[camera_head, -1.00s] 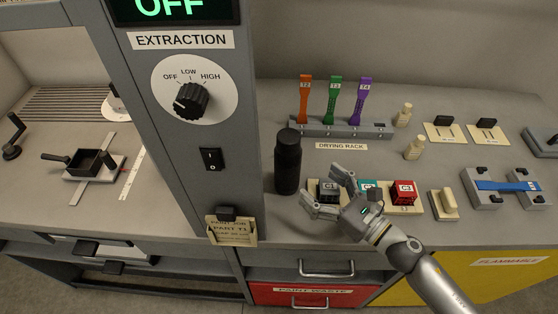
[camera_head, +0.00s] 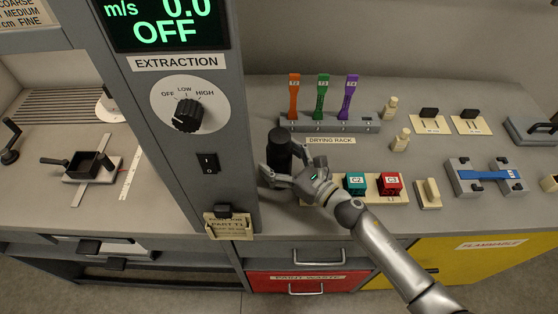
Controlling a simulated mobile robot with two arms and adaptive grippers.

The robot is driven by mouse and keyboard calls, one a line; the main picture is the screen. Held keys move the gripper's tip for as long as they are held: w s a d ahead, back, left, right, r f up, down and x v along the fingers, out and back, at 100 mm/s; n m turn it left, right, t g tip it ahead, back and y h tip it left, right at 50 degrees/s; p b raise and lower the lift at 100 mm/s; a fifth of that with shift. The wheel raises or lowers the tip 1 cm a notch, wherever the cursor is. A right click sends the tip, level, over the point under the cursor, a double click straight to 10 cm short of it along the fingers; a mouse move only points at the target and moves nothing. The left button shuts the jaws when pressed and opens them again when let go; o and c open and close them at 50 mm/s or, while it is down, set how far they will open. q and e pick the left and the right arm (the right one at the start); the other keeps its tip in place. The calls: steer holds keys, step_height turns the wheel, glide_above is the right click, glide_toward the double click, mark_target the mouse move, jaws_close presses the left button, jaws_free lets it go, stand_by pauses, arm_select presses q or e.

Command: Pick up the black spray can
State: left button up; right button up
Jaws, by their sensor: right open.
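The black spray can (camera_head: 279,147) stands upright on the grey bench, just right of the extraction panel. My right gripper (camera_head: 281,176) is open at the can's lower part, with its fingers reaching toward and in front of it. The can's lower part is largely hidden by the gripper. Whether the fingers touch the can is hard to tell. My left gripper is not in view.
The drying rack (camera_head: 330,122) with orange, green and purple tagged pieces stands behind the can. A teal block (camera_head: 355,183) and a red block (camera_head: 389,185) sit on a tray right of my gripper. The extraction panel (camera_head: 170,150) rises close on the left.

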mark_target(279, 134)
steer(key=shift+w+a, duration=0.1)
steer(key=c, duration=1.4)
steer(key=shift+r, duration=0.2)
step_height(279, 134, up, 9)
steer(key=shift+r+p, duration=0.1)
steer(key=shift+p, duration=1.15)
step_height(279, 134, up, 4)
steer(key=p, duration=0.3)
steer(key=shift+f, duration=0.2)
steer(key=shift+f, duration=0.1)
